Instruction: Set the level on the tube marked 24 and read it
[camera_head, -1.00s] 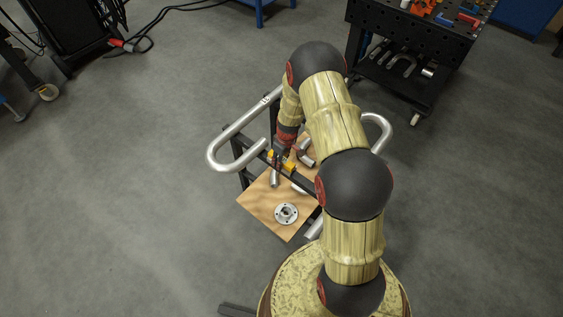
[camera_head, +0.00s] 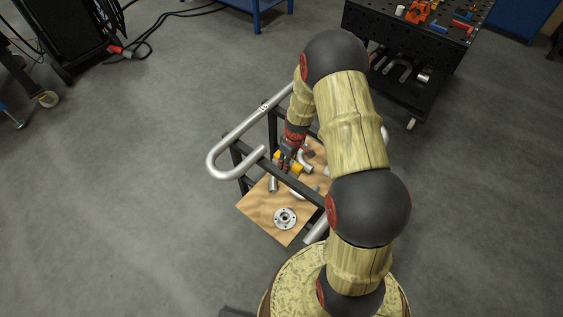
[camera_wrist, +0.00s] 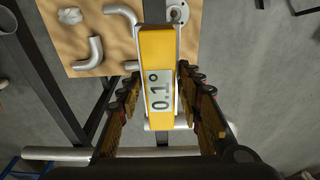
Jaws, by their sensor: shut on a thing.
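The level is a yellow block with a grey display reading 0.1° in the wrist view (camera_wrist: 157,50). It also shows in the head view as yellow ends (camera_head: 297,168) at my gripper (camera_head: 286,163). In the wrist view my gripper's fingers (camera_wrist: 158,105) are shut on its two sides. A bent silver tube (camera_head: 235,133) with a small dark mark lies across the dark frame; I cannot read the mark. A straight silver tube run (camera_wrist: 70,153) crosses low in the wrist view. I cannot tell whether the level touches a tube.
A dark rack (camera_head: 238,155) carries the tube above a wooden board (camera_head: 262,215). A round flange (camera_head: 285,218) and several short tube pieces (camera_wrist: 92,55) lie on the board. A black perforated table (camera_head: 408,30) stands at back right.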

